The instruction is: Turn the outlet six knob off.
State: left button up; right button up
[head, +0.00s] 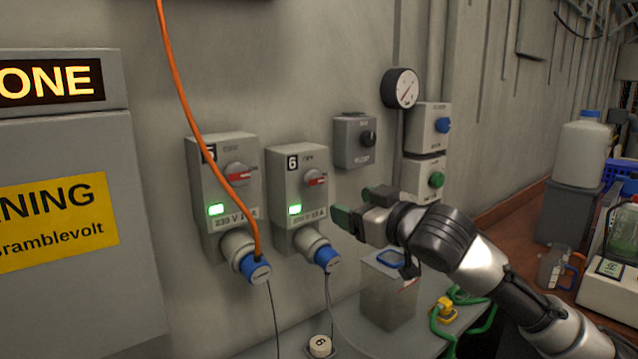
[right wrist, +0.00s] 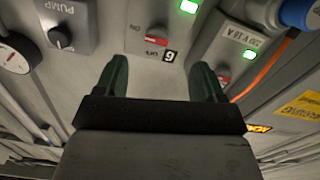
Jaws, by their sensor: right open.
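The outlet six box (head: 284,212) is grey, hangs on the wall and carries a black "6" label. Its knob (head: 316,178) is a grey dial with a red bar, lying roughly level. A green light (head: 295,210) glows below it, and a blue plug (head: 325,259) sits in its socket. My right gripper (head: 354,207) is open and empty, just right of the box and apart from the knob. In the right wrist view the knob (right wrist: 157,40) shows upside down, beyond and between the two green fingers (right wrist: 160,80). My left gripper is not in view.
The outlet five box (head: 222,165), with an orange cable (head: 189,98), hangs close on the left. A grey switch box (head: 352,140), a gauge (head: 400,88) and blue and green knob boxes are on the right.

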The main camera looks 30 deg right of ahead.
aim_at(316, 182)
jog(key=w+p, duration=0.1)
jog(key=w, duration=0.2)
jog(key=w+r+p, duration=0.1)
jog(key=w+p, duration=0.1)
jog(key=w, duration=0.1)
jog(key=w+p, duration=0.1)
jog(key=w, duration=0.2)
jog(key=shift+w+a+r+p, duration=0.2)
jog(key=shift+a+r+p, duration=0.15)
jog(key=shift+r+p, duration=0.05)
jog(key=shift+w+f, duration=0.1)
jog(key=shift+w, duration=0.5)
jog(key=c, duration=0.9)
